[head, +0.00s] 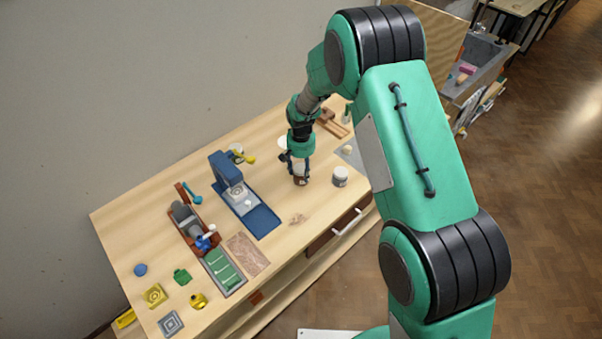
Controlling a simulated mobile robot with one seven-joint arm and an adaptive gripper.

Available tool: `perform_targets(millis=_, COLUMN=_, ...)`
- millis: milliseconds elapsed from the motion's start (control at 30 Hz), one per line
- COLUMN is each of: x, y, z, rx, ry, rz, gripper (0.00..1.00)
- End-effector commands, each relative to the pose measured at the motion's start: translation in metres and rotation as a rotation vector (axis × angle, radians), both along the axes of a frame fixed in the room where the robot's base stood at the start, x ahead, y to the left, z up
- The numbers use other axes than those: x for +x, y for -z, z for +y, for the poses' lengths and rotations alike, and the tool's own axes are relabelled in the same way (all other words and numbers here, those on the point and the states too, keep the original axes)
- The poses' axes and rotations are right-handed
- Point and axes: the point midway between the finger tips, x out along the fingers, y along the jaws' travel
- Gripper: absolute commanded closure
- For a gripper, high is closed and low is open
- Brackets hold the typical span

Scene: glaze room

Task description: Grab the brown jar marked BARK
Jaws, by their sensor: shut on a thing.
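A brown jar with a pale band (300,180) stands upright on the wooden table, right of the blue press. Any lettering on it is too small to read here. My gripper (298,164) points down over this jar and is shut on its upper part. The fingers hide some of the jar's top. I cannot tell whether the jar's base touches the table or is slightly above it.
A grey jar (340,177) stands close to the right. The blue press (231,184) and a roller device (189,222) stand to the left. Small coloured pieces lie at the near left. The table front (320,215) between press and edge is mostly clear.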

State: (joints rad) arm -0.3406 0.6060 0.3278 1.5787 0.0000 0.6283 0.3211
Motion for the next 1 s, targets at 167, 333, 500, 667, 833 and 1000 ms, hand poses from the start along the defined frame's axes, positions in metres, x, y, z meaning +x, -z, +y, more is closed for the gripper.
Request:
perform_targets(millis=167, x=-0.008, y=-0.017, z=-0.003, rx=-0.001, ry=0.000, rz=0.002, gripper=0.87)
perform_targets(millis=333, x=-0.032, y=-0.020, z=-0.011, rx=0.000, ry=0.000, rz=0.000, gripper=0.87)
perform_targets(millis=500, x=-0.060, y=-0.023, z=-0.020, rx=0.000, ry=0.000, rz=0.000, gripper=0.87)
perform_targets(millis=667, x=-0.088, y=-0.026, z=-0.030, rx=0.000, ry=0.000, rz=0.000, gripper=0.87)
perform_targets(millis=833, x=-0.115, y=-0.028, z=-0.039, rx=0.000, ry=0.000, rz=0.000, gripper=0.87)
perform_targets(millis=1000, x=-0.135, y=-0.030, z=-0.046, rx=0.000, ry=0.000, rz=0.001, gripper=0.87)
